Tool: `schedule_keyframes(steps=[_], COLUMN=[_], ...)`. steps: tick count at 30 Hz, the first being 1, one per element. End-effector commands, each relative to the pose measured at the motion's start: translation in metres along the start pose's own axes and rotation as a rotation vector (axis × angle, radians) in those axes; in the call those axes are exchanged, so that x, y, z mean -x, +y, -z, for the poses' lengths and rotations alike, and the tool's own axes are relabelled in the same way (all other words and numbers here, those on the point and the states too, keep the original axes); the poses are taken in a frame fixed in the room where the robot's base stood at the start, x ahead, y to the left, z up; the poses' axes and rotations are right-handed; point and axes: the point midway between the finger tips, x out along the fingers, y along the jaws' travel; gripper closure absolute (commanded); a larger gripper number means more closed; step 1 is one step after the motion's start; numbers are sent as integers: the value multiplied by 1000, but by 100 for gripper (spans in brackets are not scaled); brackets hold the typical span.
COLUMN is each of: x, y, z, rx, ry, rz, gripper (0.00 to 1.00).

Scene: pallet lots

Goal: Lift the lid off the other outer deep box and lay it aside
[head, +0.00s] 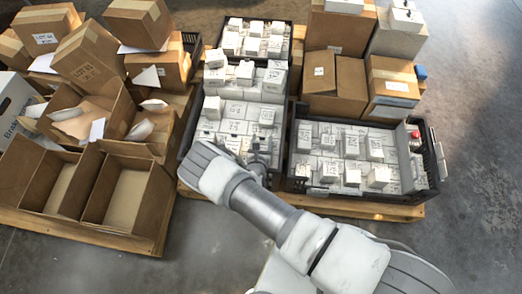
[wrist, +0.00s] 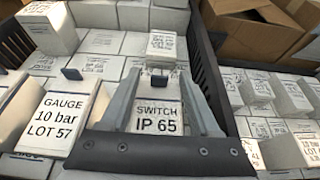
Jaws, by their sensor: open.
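In the wrist view, my gripper (wrist: 160,76) is open and empty. Its two grey fingers stand either side of a small black knob (wrist: 158,80) on a white box marked SWITCH IP 65 (wrist: 156,117). I cannot tell whether they touch the box, or where its lid edge runs. Another black knob (wrist: 72,74) shows on a white box further left. A white box marked GAUGE 10 bar LOT 57 (wrist: 62,113) stands at left. In the head view, my gripper (head: 259,146) is over the front right of the middle dark crate (head: 188,142); my arm hides part of the crate.
Another dark crate (head: 436,158) with white boxes stands close on the right, and one lies behind. Brown cartons (head: 332,82) are stacked at back right. Open cartons (head: 118,190) fill the left pallet. Bare floor (head: 478,180) lies at the right.

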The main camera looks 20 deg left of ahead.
Motion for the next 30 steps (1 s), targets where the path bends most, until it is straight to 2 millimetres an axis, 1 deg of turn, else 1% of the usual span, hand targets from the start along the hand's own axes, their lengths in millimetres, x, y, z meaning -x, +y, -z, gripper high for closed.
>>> schedule_keyframes(steps=[4,8,9,11,12,14,15,30], x=[1,1,1,1,1,1,1,2], y=[0,0,0,0,0,0,0,2], z=[-1,-1,-1,-1,-1,0,0,-3], rx=[0,0,0,0,0,0,0,-1], ry=[0,0,0,0,0,0,0,0], rz=[0,0,0,0,0,0,0,1], gripper=[38,61,68,79,86,97,100,100])
